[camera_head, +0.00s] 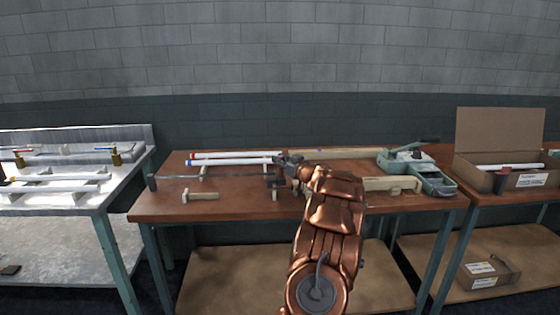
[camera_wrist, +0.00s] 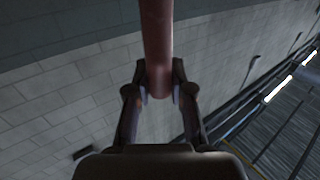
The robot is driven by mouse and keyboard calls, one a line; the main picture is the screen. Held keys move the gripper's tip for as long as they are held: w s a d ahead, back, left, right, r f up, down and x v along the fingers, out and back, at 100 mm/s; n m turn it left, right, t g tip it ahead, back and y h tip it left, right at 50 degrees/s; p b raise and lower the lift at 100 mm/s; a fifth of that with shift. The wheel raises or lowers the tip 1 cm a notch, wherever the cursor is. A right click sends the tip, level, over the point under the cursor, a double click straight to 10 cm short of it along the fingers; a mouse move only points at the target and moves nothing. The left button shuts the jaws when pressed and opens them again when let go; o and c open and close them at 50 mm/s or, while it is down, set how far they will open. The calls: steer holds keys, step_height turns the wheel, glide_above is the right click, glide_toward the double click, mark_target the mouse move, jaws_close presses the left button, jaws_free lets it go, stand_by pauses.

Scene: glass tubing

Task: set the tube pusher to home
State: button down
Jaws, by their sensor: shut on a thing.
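My gripper (camera_wrist: 162,92) is shut on the lower end of a reddish-brown round handle (camera_wrist: 157,40) in the wrist view. The handle looks like part of the tube pusher, though the head view does not show this clearly. In the head view my gripper (camera_head: 284,168) is over the middle of the brown bench, beside the ends of two white tubes. My arm hides much of what is near it.
A white tube with a red end (camera_head: 235,155) and one with a blue end (camera_head: 230,162) lie on supports. A wooden-handled tool (camera_head: 198,195) lies in front. A green device (camera_head: 415,165) stands right. A cardboard box (camera_head: 500,178) is on the right bench.

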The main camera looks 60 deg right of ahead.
steer(key=shift+s+d+r+p, duration=0.1)
steer(key=shift+s+r+p, duration=0.05)
steer(key=shift+p, duration=1)
steer(key=c, duration=1)
jaws_free()
steer(key=shift+s, duration=0.1)
steer(key=v, duration=1.2)
